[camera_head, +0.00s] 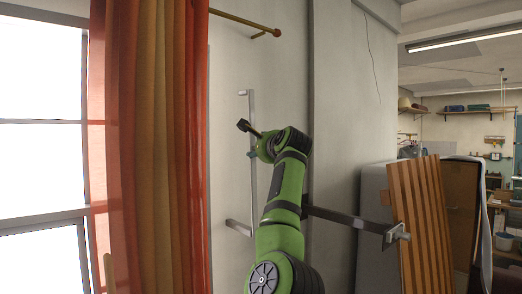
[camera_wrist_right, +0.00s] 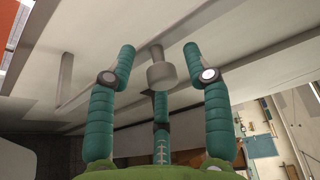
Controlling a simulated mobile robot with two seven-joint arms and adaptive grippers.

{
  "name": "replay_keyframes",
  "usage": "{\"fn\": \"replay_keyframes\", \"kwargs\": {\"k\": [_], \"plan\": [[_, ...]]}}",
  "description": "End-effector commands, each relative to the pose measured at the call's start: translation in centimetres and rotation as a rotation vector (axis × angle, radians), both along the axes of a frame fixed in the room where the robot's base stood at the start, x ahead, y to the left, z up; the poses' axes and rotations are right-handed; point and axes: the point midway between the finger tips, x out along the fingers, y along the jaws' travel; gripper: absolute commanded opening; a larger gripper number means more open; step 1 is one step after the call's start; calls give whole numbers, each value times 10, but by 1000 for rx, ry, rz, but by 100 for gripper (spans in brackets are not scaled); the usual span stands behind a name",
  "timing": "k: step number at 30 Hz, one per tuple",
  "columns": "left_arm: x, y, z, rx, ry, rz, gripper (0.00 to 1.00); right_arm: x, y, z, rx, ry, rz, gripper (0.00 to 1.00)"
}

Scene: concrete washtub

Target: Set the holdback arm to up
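In the head view a slim grey bar (camera_head: 250,180) stands upright on the wall beside the curtain, with a short piece at its top and bottom. I cannot tell for certain which is the holdback arm. My right gripper (camera_head: 248,139) is raised in front of the upright bar. In the wrist view my right gripper (camera_wrist_right: 160,50) has spread teal fingers. A grey stemmed knob (camera_wrist_right: 161,75) shows between them, with gaps both sides. My left gripper is out of view.
An orange curtain (camera_head: 155,150) hangs at the left before a bright window (camera_head: 40,160), under a brass rod (camera_head: 240,20). A slatted wooden panel (camera_head: 423,220) leans at the right, near the knob. A workshop area with a shelf (camera_head: 462,111) lies beyond.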

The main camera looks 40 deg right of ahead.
Motion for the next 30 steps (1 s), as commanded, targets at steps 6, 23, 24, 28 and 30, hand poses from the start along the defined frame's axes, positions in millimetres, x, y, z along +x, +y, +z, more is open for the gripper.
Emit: {"fn": "replay_keyframes", "kwargs": {"k": [6, 23, 24, 28, 30], "plan": [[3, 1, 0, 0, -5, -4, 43, -5, 1, 1, -2, -1, -3, 51], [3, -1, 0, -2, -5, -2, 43, -83, 32, 9, -2, -2, -1, 51], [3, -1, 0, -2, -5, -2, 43, -88, 34, 9, -2, -2, -1, 51], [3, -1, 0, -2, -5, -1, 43, -103, 40, 11, -1, -3, -1, 51], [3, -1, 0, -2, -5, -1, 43, -108, 42, 11, -1, -2, 0, 51]]}}
